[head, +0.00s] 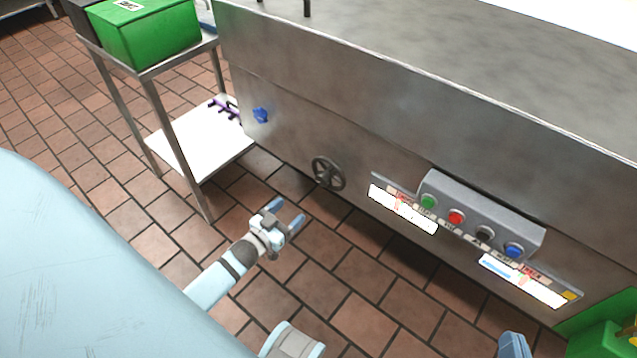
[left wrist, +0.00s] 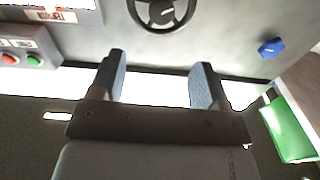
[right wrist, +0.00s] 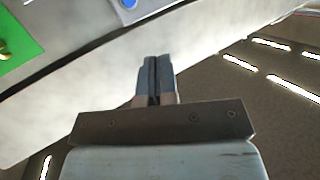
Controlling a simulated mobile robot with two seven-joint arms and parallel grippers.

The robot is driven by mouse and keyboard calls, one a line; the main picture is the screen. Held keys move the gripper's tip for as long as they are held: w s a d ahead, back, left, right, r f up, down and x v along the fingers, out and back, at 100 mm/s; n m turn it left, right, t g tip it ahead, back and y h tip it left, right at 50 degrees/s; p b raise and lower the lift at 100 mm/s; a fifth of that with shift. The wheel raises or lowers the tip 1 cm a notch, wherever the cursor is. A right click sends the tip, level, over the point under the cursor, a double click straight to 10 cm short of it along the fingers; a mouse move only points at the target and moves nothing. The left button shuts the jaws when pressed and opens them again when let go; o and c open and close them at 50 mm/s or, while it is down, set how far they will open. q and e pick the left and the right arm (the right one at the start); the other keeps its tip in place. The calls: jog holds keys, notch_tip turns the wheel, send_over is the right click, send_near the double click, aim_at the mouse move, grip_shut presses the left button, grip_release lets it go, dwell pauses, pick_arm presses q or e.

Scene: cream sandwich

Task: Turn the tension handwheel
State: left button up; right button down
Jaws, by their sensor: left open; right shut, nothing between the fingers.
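The tension handwheel (head: 328,173) is a dark spoked wheel on the front of the steel machine, left of the button box. It also shows at the top of the left wrist view (left wrist: 162,12), beyond the fingertips. My left gripper (head: 288,213) is open and empty, in front of the wheel and apart from it. Its two fingers (left wrist: 160,82) point toward the machine front in the left wrist view. My right gripper (right wrist: 157,62) is shut and empty in the right wrist view. Part of it (head: 513,345) shows at the bottom right of the head view.
A button box (head: 482,215) with several coloured buttons juts from the machine front (head: 400,110). A blue knob (head: 261,115) sits left of the wheel. A steel cart (head: 180,130) with a green bin (head: 150,32) stands at left. A green object (head: 605,335) is at bottom right.

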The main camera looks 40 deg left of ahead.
aim_at(320, 182)
pick_arm(q)
jog(key=w+b, duration=0.1)
jog(key=w, duration=0.3)
jog(key=w+b, duration=0.1)
jog(key=w, duration=0.3)
jog(key=w+b, duration=0.1)
jog(key=w, duration=0.3)
jog(key=shift+w+d+f, duration=0.1)
jog(key=shift+w+d, duration=0.25)
jog(key=shift+d, duration=0.05)
jog(key=shift+w, duration=0.55)
pick_arm(e)
notch_tip(320, 182, up, 6)
jog(key=a+t+y, duration=0.2)
jog(key=t, duration=0.1)
jog(key=shift+w+a+r, duration=0.15)
jog(key=shift+a, duration=0.05)
pick_arm(q)
jog(key=c, duration=0.9)
jog(key=shift+m, duration=0.4)
pick_arm(e)
jog(key=shift+w, duration=0.1)
